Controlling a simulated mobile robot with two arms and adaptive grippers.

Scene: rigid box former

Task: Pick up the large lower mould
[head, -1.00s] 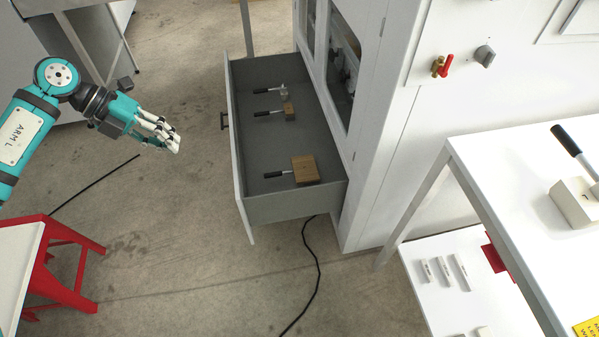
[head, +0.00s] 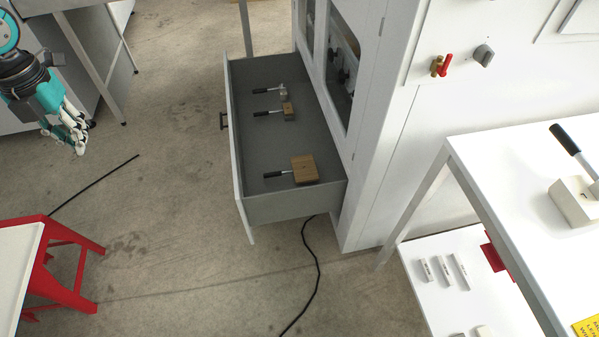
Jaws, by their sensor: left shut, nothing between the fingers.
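A drawer (head: 295,206) stands open in the white cabinet. In it lie several handled pieces. The largest is a square wooden block (head: 305,168) with a black handle, at the near end. A small wooden block (head: 289,111) with a handle and a small grey metal piece (head: 283,90) with a handle lie farther back. A pale block (head: 573,203) with a black handle stands on the white table at right, partly cut off. No label shows which is the large lower mould. My left gripper (head: 78,143) is shut and empty, above the floor left of the drawer, apart from everything.
A red-legged stand (head: 75,240) with a white top is at lower left. A white table (head: 500,165) at right has a lower shelf (head: 420,290) with small pale bars. A red-handled valve (head: 441,66) sits on the cabinet. Black cables cross the floor, otherwise clear left of the drawer.

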